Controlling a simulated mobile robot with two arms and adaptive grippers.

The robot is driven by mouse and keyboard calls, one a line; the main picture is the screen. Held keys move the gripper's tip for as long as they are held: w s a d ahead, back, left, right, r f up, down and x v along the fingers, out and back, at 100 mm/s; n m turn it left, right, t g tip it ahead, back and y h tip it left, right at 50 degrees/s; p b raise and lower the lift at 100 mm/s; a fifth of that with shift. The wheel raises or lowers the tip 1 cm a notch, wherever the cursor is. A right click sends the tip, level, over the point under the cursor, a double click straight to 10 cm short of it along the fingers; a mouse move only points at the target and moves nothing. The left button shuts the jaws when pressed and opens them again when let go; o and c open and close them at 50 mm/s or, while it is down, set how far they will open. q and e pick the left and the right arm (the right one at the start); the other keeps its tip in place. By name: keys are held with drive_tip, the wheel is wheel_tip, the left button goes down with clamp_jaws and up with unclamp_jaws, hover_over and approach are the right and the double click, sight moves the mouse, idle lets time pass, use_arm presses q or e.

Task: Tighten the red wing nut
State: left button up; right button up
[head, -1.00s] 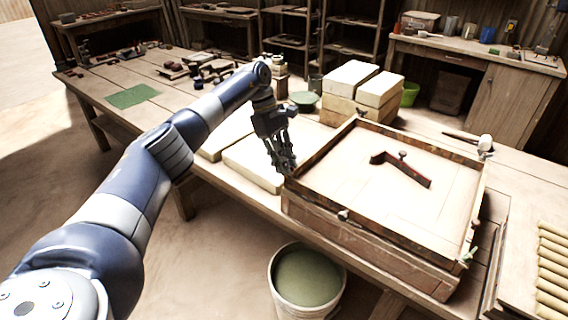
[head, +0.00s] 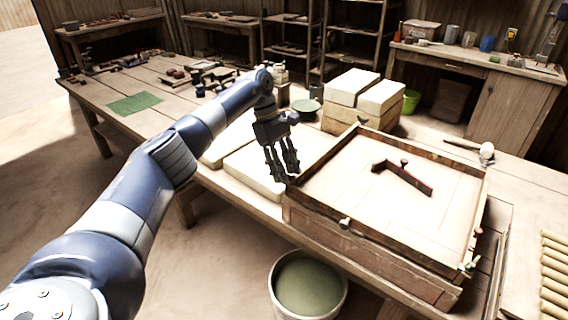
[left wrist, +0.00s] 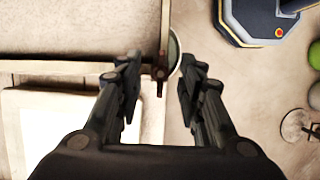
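A wooden tile frame (head: 325,206) sits on the table, with small fittings along its rim. My left gripper (head: 283,176) points down at the frame's near-left corner, its two fingers apart. In the left wrist view a small dark, slightly reddish fitting (left wrist: 160,74) on the frame's edge shows between the open fingertips (left wrist: 160,68). It may be the red wing nut, but its colour is not clear, and I cannot tell whether the fingers touch it. My right gripper is out of view.
A dark red angled tool (head: 408,178) lies inside the frame. Pale slabs (head: 250,170) lie left of it and stacked pale blocks (head: 352,86) behind. A bucket (head: 342,300) stands below the table's near edge. A white-headed mallet (head: 487,150) lies at right.

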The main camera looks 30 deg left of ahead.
use_arm(q)
drive_tip(key=v, duration=1.2)
drive_tip(key=shift+d, duration=0.1)
